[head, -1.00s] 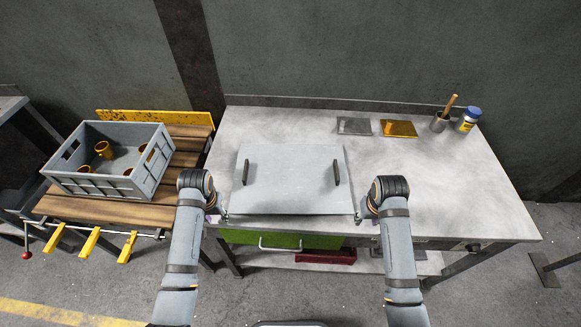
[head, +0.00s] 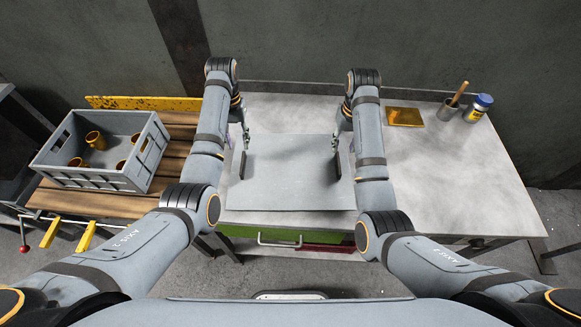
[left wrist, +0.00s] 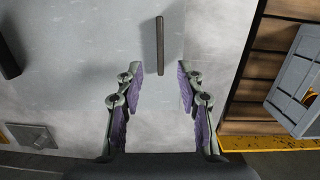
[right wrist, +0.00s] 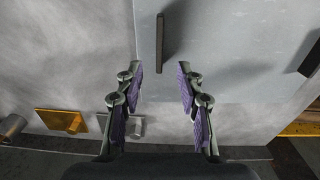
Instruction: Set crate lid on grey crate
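The crate lid (head: 290,175) is a flat grey panel with two dark upright handles, lying on the metal table. The left handle (head: 243,165) and the right handle (head: 337,165) stand near its side edges. My left gripper (left wrist: 160,70) is open, its purple-padded fingers on either side of the left handle's end, not closed on it. My right gripper (right wrist: 160,68) is open, its fingertips just short of the right handle (right wrist: 160,40). The grey crate (head: 85,179) stands open on the wooden slatted stand at the left, with several orange-brown cups (head: 96,140) inside.
A yellow plate (head: 405,117), a cup with a wooden-handled tool (head: 449,107) and a blue-capped jar (head: 478,107) sit at the table's back right. The right of the table (head: 460,180) is clear. A yellow board (head: 140,102) stands behind the crate.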

